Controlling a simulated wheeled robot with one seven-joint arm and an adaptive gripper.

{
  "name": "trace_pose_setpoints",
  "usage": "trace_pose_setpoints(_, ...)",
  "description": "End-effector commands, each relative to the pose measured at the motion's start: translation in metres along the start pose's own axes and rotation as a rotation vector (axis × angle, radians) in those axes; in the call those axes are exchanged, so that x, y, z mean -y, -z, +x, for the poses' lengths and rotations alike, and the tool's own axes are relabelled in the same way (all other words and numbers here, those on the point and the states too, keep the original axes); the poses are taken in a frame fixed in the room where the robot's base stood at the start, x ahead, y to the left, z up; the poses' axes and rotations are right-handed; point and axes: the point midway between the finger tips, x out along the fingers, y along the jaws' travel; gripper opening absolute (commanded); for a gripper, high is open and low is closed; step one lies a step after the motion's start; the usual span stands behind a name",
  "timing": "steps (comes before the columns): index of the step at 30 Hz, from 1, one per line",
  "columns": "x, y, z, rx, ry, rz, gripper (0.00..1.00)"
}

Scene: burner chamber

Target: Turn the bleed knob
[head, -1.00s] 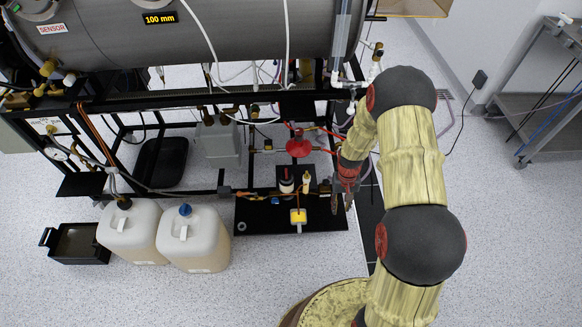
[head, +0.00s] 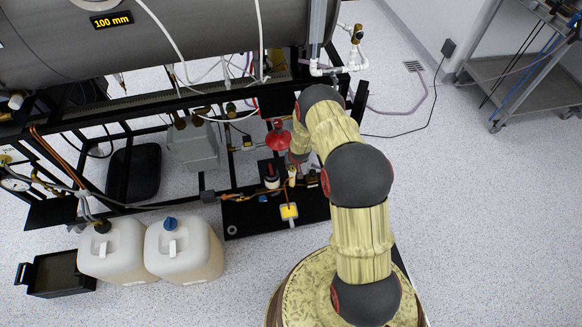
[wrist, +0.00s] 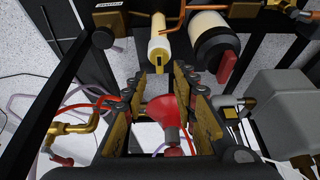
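No label marks the bleed knob, so I cannot tell which part it is. In the wrist view a cream cylinder with a yellow slotted end (wrist: 159,45) stands ahead of my gripper (wrist: 158,80). Right of it is a white-and-black cylinder (wrist: 211,38) with a red handle (wrist: 227,68). My gripper is open, with its two fingers apart and nothing visibly held. A red dome (wrist: 160,112) shows between and beyond the fingers; contact cannot be told. In the head view the cream cylinder (head: 292,171) and white-and-black one (head: 271,176) are left of my arm, which hides the gripper.
A yellow-topped part (head: 289,212) sits on the black base plate (head: 250,219). Black frame bars and thin pipes crowd the area. A grey box (wrist: 290,112) is close at right in the wrist view. Two white jugs (head: 184,250) stand left; open floor lies right.

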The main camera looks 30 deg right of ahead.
Motion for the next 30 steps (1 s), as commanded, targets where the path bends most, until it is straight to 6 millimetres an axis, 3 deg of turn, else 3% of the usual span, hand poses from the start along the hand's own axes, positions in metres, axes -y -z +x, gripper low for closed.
trace_pose_setpoints(3, 0.0, -0.002, 0.024, 0.002, 0.0, -0.001, 0.28)
trace_pose_setpoints(10, 0.0, -0.001, 0.05, 0.001, 0.0, 0.0, 0.28)
trace_pose_setpoints(22, 0.0, 0.0, 0.055, 0.001, 0.0, 0.0, 0.27)
trace_pose_setpoints(30, 0.0, -0.001, 0.055, 0.002, 0.0, 0.0, 0.12)
